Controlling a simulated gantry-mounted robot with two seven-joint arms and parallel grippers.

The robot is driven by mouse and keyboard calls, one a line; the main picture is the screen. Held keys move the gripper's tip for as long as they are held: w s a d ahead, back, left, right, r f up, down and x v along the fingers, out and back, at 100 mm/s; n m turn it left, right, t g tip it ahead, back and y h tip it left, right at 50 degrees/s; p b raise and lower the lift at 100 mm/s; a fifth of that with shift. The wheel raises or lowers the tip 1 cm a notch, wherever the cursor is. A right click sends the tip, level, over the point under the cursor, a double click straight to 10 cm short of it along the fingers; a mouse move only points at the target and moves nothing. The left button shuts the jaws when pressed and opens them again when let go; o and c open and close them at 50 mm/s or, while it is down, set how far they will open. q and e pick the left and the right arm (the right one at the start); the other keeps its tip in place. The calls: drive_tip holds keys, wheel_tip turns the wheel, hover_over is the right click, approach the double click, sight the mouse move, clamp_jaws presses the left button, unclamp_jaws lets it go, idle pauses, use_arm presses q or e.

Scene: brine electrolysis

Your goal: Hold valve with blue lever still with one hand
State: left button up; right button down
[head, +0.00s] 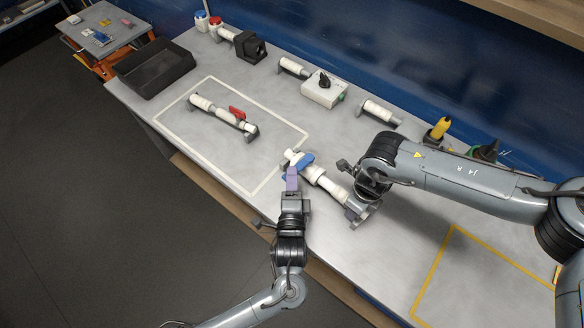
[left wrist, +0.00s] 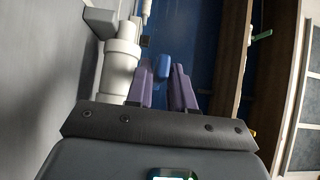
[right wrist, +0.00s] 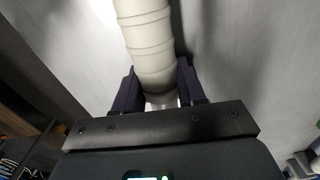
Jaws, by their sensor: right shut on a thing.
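The valve with the blue lever is a white pipe assembly (head: 318,178) lying at a slant near the table's front edge. Its blue lever (head: 304,161) is at the upper left end in the head view. My right gripper (head: 355,207) is shut on the lower right end of the white pipe, which also shows between its fingers in the right wrist view (right wrist: 148,45). My left gripper (head: 292,178) is at the lever end. In the left wrist view its purple fingers (left wrist: 164,85) are apart, with the blue lever (left wrist: 162,66) at or just beyond their tips; contact is unclear.
A second valve with a red lever (head: 237,112) lies inside the white-outlined area (head: 200,149). A black tray (head: 150,70) stands at the left end. A white box with a black knob (head: 325,92) and other fittings stand along the back. The yellow-outlined area (head: 432,268) is empty.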

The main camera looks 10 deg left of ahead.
use_arm(q)
drive_tip(key=s+d, duration=0.1)
drive_tip(key=s, duration=0.7)
drive_tip(key=shift+d, duration=0.2)
drive_tip(key=shift+s, duration=0.1)
use_arm(e)
drive_tip(key=c, duration=0.6)
unclamp_jaws()
drive_tip(key=shift+o, duration=0.2)
wheel_tip(320, 180, up, 12)
